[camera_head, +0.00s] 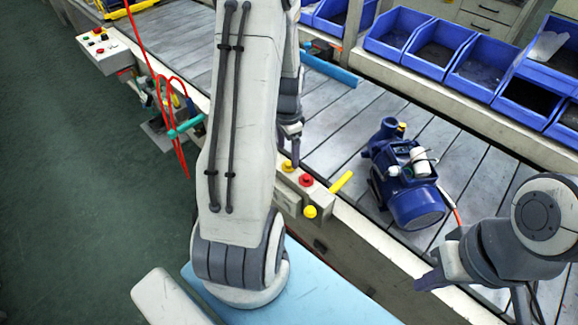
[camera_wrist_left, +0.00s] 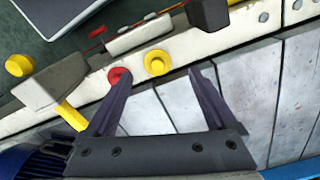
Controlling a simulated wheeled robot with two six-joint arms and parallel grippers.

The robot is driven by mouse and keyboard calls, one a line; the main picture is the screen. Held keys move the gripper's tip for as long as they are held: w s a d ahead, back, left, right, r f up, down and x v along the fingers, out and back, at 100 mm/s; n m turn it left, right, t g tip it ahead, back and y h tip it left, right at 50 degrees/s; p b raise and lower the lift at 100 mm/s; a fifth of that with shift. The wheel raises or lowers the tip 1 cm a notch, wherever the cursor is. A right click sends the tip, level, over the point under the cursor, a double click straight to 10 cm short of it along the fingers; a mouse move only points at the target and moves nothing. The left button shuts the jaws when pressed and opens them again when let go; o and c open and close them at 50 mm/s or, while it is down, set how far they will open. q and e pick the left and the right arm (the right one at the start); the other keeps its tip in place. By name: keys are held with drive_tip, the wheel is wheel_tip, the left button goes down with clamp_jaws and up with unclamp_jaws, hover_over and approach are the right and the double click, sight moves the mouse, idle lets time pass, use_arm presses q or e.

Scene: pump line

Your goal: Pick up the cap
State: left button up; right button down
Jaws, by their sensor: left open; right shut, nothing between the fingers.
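I cannot make out a loose cap with certainty in either view. A blue pump (camera_head: 415,205) lies on the slatted line in the head view, with a white cylindrical part (camera_head: 419,161) on top and a small yellow piece (camera_head: 402,127) by its flange. Part of the blue ribbed pump body also shows in the left wrist view (camera_wrist_left: 35,163). My left gripper (camera_head: 290,160) is partly behind its arm, over the line's near edge; in the left wrist view (camera_wrist_left: 158,80) it is open and empty. My right gripper (camera_head: 428,282) is shut and empty, in front of the pump.
Blue bins (camera_head: 432,45) line the far side. The slats (camera_head: 330,125) left of the pump are clear.

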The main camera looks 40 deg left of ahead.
sight(289, 163)
use_arm(q)
drive_tip(key=f, duration=0.4)
drive_tip(key=shift+d+f, duration=0.2)
drive_tip(key=shift+f, duration=0.05)
drive_tip(key=shift+c, duration=0.3)
drive_tip(key=c, duration=1.3)
drive_tip(key=shift+r, duration=0.1)
drive_tip(key=shift+c, duration=0.2)
